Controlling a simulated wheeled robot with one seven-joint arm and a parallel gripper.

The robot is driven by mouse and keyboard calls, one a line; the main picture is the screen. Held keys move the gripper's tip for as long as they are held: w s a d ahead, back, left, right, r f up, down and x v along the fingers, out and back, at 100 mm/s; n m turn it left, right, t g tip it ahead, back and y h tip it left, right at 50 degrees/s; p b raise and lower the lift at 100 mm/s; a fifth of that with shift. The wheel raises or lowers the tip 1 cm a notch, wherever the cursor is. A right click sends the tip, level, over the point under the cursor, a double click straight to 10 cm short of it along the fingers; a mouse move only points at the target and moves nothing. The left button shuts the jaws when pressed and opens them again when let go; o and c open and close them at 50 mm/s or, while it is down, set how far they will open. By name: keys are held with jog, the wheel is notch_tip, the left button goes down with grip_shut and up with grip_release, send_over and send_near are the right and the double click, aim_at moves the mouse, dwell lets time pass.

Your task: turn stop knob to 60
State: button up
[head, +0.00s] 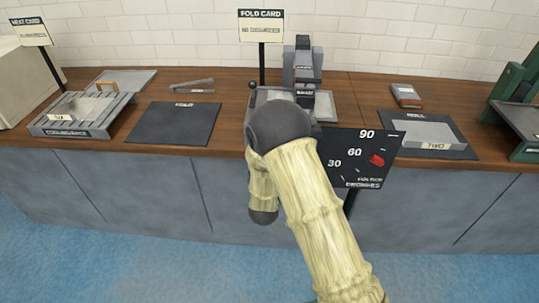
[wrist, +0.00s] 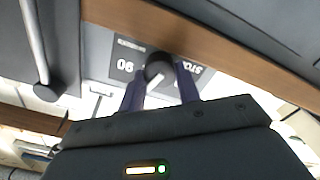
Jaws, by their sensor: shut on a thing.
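The stop knob (wrist: 158,67) is a dark round knob on a grey plate in the wrist view, with a pale pointer line across it. The plate, seen upside down, bears what reads as 90 (wrist: 125,66) on one side and STOP (wrist: 190,70) on the other. My gripper (wrist: 160,79) is shut on the knob, one finger on each side. In the head view my arm hides the gripper and knob. A dark board (head: 345,143) on a post shows 30, 60 and 90 with a red marker (head: 377,160) right of the 60.
A grey press (head: 302,66) stands behind my arm on the wooden counter. A dark mat (head: 175,124) and a slatted rack (head: 80,115) lie left. A FOLD CARD sign (head: 261,25) stands at the back.

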jog(key=shift+f+n+p, duration=0.1)
jog(key=shift+n+p, duration=0.2)
jog(key=shift+n, duration=1.6)
jog(key=o, duration=1)
jog(key=shift+s, duration=0.2)
jog(key=shift+s+a+p, duration=0.15)
jog(key=shift+s+p, duration=0.3)
jog(key=shift+s, duration=3.85)
jog(key=shift+s+a+p, duration=0.15)
jog(key=shift+s+p, duration=0.3)
jog(key=shift+s, duration=3.8)
